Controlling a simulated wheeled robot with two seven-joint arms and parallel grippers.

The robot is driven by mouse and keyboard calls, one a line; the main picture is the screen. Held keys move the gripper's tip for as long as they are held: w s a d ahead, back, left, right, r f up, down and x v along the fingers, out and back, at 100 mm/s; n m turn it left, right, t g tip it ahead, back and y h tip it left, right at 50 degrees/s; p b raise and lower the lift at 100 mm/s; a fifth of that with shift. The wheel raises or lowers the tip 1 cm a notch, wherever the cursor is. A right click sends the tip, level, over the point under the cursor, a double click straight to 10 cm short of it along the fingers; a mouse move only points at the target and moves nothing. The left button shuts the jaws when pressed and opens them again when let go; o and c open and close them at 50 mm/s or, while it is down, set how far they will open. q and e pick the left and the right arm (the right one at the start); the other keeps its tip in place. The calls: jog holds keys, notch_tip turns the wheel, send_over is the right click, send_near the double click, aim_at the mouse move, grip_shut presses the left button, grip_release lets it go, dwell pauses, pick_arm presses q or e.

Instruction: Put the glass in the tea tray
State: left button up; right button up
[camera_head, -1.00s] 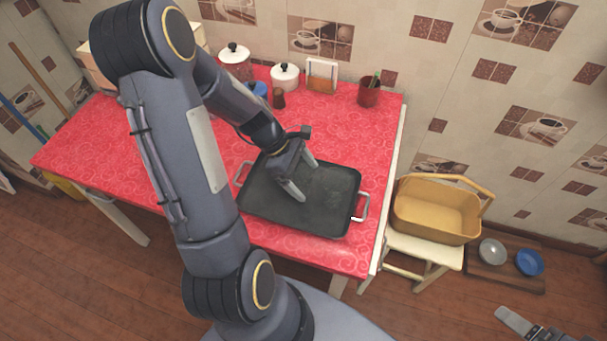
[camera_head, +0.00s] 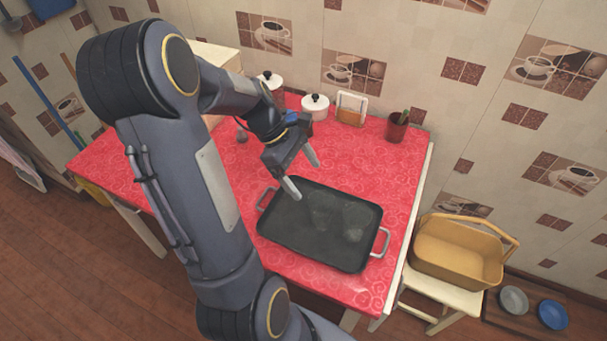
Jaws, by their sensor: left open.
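The tea tray (camera_head: 275,225) is a black rectangular tray with metal handles, lying on the red counter. Faint, see-through lighter shapes (camera_head: 328,214) show on its floor right of the middle. They look like a clear glass, but I cannot tell for sure, nor whether it is upright or lying. My left gripper (camera_head: 302,171) is open, with nothing seen between its fingers. It is above the tray's far left edge, apart from the pale shapes. My right gripper is out of view.
White-lidded canisters (camera_head: 315,107), a napkin holder (camera_head: 351,108) and a dark red cup (camera_head: 397,127) stand along the back of the red counter (camera_head: 120,165). A yellow basket (camera_head: 457,252) sits on a white stool at the right. The counter's front left is partly hidden by my arm.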

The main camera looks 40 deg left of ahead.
pick_arm(q)
jog(key=s+d+r+m+t+y, duration=0.1)
jog(key=s+d+r+m, duration=0.3)
jog(key=d+m, duration=0.3)
jog(key=s+d+r+m+t+y, duration=0.1)
jog(key=s+d+r+m+t, duration=0.1)
jog(key=s+d+m, duration=0.5)
jog(key=r+m, duration=0.1)
jog(key=m, duration=0.4)
jog(key=shift+s+d+r+m+t, duration=0.2)
jog(key=shift+s+r+m+t, duration=0.1)
jog(key=shift+r+m, duration=0.1)
